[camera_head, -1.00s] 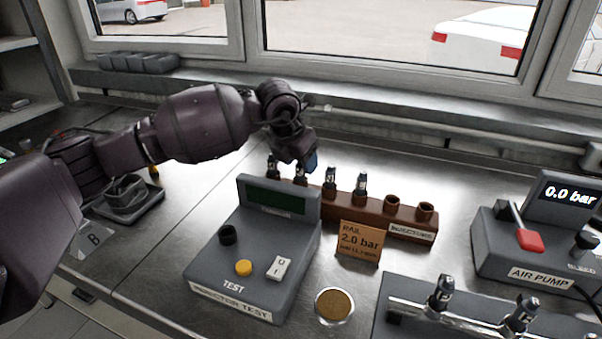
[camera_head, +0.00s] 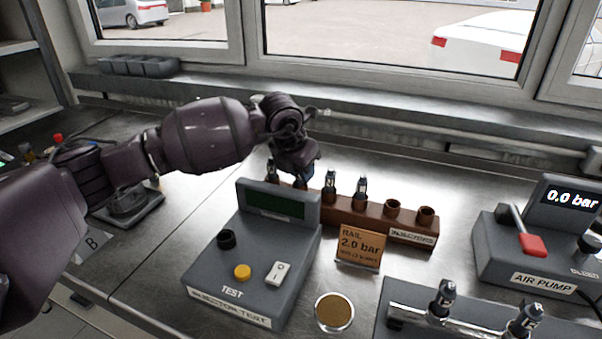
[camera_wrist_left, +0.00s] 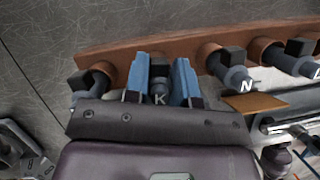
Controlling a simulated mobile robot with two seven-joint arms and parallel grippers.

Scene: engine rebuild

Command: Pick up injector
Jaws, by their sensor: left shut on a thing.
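A brown wooden injector rack (camera_head: 379,222) stands behind the tester and holds several dark injectors in a row. My left gripper (camera_head: 303,178) points down at the rack's left part, behind the tester's screen. In the left wrist view, its two blue fingers (camera_wrist_left: 160,80) are shut on the injector marked K (camera_wrist_left: 160,98), which still appears to be at its rack socket. Its lower end is hidden. Beside it are the injector marked N (camera_wrist_left: 236,79) and another injector (camera_wrist_left: 95,82) at the left. My right gripper is not in view.
The grey injector tester (camera_head: 255,262) stands close in front of the gripper. A rail pressure sign (camera_head: 359,246) is before the rack. The air pump (camera_head: 530,258) is at right, a metal fuel rail with injectors (camera_head: 440,298) at front right. Two rack sockets (camera_head: 393,208) are empty.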

